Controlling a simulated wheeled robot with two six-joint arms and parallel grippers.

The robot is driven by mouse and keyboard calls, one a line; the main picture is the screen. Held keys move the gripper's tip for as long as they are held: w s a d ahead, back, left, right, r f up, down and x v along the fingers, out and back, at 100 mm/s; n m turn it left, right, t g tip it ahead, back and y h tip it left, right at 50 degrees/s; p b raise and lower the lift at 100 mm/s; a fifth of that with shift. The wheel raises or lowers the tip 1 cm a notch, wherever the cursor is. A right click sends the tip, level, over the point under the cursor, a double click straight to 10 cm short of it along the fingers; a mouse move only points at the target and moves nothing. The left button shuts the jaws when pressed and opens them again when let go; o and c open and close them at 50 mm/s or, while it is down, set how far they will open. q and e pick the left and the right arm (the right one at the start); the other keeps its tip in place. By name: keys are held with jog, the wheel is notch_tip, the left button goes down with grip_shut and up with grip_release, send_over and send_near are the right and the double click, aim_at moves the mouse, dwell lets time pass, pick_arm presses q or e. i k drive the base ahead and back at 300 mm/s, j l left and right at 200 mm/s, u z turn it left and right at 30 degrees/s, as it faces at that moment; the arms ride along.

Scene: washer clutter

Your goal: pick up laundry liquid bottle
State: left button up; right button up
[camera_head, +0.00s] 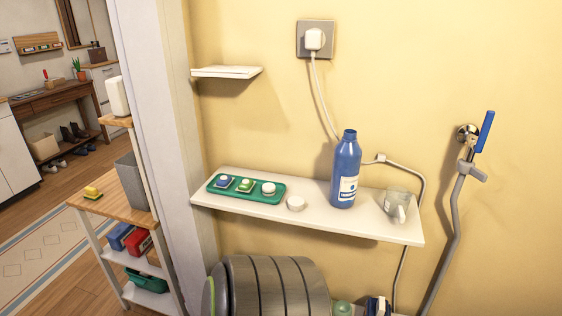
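The laundry liquid bottle is most likely the blue bottle (346,166) with a white label and a dark blue cap. It stands upright on the white wall shelf (318,218), right of the shelf's middle. Nothing stands in front of it. Neither of my grippers shows in the head view.
A white cable (323,97) runs down behind. A grey ribbed drum (268,287) sits below.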

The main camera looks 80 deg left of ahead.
aim_at(346, 164)
jog(key=u, duration=2.15)
